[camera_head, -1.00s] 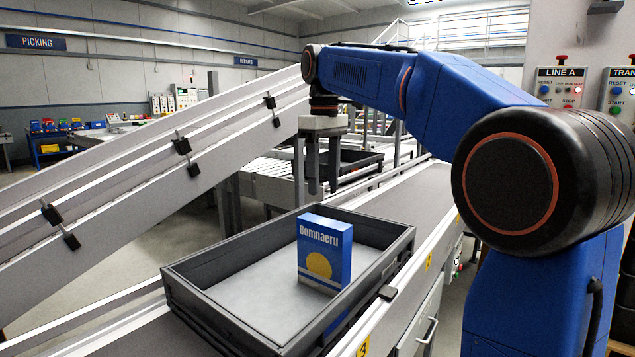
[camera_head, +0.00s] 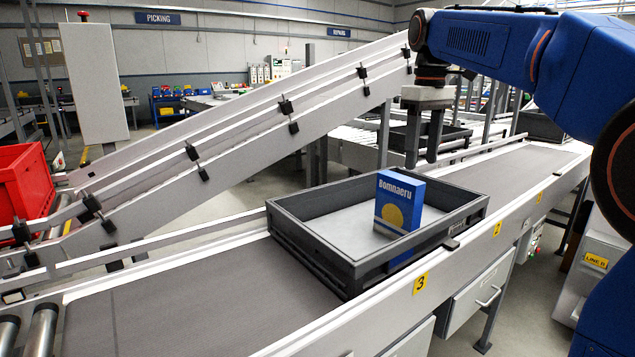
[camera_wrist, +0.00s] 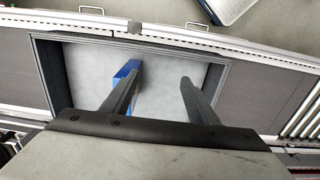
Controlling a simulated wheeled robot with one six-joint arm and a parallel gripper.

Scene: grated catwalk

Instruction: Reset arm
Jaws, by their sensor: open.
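My blue arm reaches in from the right in the head view. My gripper (camera_head: 423,155) points down with its two fingers apart and nothing between them. It hangs above the far side of a dark grey tray (camera_head: 310,255). A blue box (camera_head: 413,190) labelled "Bomnaeru", with a yellow disc, stands upright inside the tray toward its right end. In the wrist view my gripper (camera_wrist: 158,85) is open over the tray (camera_wrist: 222,82). The blue box (camera_wrist: 125,72) is partly hidden behind the left finger there.
The tray sits on a grey conveyor belt (camera_head: 190,305) with metal side rails. A sloping conveyor (camera_head: 235,130) rises behind it. A red crate (camera_head: 22,185) is at the far left. Another dark tray (camera_head: 455,137) lies on rollers behind. The belt left of the tray is clear.

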